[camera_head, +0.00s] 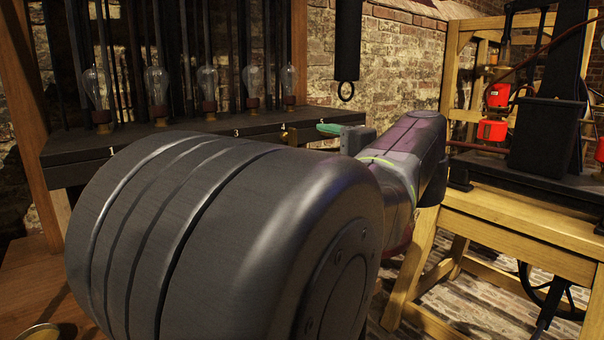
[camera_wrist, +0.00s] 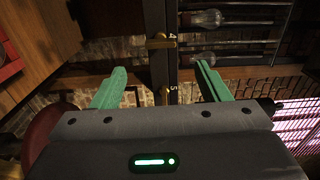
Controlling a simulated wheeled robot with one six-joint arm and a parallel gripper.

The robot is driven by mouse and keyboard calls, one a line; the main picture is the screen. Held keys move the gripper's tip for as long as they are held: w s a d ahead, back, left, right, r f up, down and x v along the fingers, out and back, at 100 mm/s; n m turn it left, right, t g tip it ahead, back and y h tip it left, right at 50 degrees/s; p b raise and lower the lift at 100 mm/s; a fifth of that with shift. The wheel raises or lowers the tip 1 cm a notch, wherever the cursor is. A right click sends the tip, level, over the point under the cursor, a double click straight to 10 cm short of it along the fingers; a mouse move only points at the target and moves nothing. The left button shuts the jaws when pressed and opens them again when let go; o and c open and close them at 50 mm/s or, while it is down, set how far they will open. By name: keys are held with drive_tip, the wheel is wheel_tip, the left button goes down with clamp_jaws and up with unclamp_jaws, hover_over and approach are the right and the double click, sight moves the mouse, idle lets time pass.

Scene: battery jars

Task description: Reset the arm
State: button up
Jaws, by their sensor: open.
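My gripper (camera_wrist: 160,90) shows in the wrist view with its two green fingers spread wide apart and nothing held between them. Between the fingers, farther off, lies the dark shelf edge with brass hooks and the numbers 4 and 5. In the head view my large dark arm joint fills the middle and left foreground. One green finger (camera_head: 330,129) shows beyond it, close in the picture to the front edge of the dark shelf (camera_head: 190,136). I cannot tell whether it touches the shelf.
Several glass bulbs (camera_head: 157,84) stand in a row on the shelf, with dark rods behind. A black cylinder with a ring (camera_head: 347,45) hangs at top centre. A wooden bench (camera_head: 510,215) at the right bears black apparatus and red parts (camera_head: 492,131). Brick floor shows below.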

sight(296, 138)
drive_tip(key=x, duration=1.2)
drive_tip(key=shift+w+a+b, duration=0.15)
drive_tip(key=shift+w+b, duration=0.05)
drive_tip(key=shift+b, duration=0.1)
drive_tip(key=v, duration=1.4)
drive_tip(key=x, duration=1.4)
drive_tip(key=shift+w+a+r, duration=0.1)
drive_tip(key=shift+r, duration=0.05)
drive_tip(key=m+p, duration=0.1)
drive_tip(key=p, duration=0.1)
drive_tip(key=shift+r+p, duration=0.2)
drive_tip(key=shift+p, duration=0.1)
drive_tip(key=m+p, duration=0.7)
drive_tip(key=p, duration=0.3)
drive_tip(key=m+p, duration=0.5)
drive_tip(key=p, duration=0.4)
drive_tip(key=shift+m, duration=0.3)
drive_tip(key=m+p, duration=0.2)
drive_tip(key=p, duration=0.1)
drive_tip(key=shift+d, duration=0.25)
drive_tip(key=shift+f+m+p, duration=0.1)
drive_tip(key=shift+m+p, duration=0.3)
